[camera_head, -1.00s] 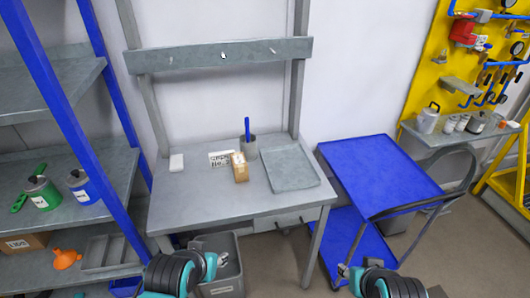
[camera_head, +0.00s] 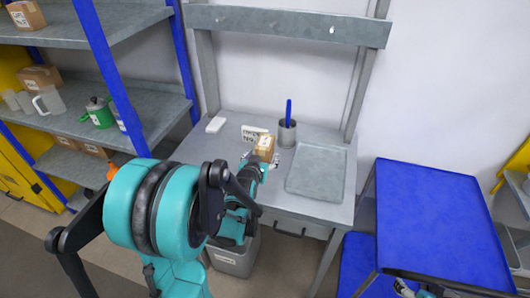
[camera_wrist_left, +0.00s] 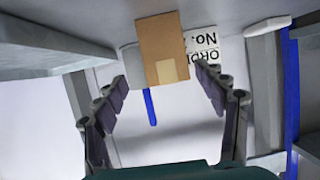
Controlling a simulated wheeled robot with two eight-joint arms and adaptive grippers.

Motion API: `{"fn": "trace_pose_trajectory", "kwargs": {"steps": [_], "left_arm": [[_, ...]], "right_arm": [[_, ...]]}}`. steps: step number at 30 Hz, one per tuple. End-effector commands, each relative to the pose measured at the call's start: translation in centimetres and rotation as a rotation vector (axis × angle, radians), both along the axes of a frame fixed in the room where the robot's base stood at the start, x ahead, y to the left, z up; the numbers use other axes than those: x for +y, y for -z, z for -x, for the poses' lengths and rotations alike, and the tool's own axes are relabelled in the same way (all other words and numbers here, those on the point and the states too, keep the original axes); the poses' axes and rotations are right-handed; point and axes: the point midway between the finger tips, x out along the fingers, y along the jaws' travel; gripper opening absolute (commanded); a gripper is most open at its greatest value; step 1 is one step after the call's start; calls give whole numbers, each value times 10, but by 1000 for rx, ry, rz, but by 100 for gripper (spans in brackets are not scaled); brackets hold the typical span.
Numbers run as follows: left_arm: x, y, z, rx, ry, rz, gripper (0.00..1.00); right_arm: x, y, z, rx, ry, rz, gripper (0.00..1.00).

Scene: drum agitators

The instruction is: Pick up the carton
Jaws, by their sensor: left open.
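The carton (camera_head: 265,143) is a small brown box with a pale label, standing on the grey workbench (camera_head: 208,150). My left gripper (camera_head: 261,160) is at the near side of the carton and hides its lower part in the head view.
A grey cup with a blue tool (camera_head: 287,130) stands right behind the carton. A printed sign (camera_head: 249,133) is to its left, and a white block (camera_head: 215,125) farther left. A grey tray (camera_head: 316,172) lies to the right. A blue cart (camera_head: 430,215) stands right of the bench.

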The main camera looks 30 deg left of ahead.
Motion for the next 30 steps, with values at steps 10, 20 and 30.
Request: {"fn": "trace_pose_trajectory", "kwargs": {"steps": [10,20,30], "left_arm": [[13,14,-29,-3,-3,0,72],[30,28,-66,-2,-1,0,72],[30,27,-67,-2,-1,0,32]], "right_arm": [[0,13,0,0,0,0,71],[0,30,0,0,0,0,71],[0,29,0,0,0,0,71]]}}
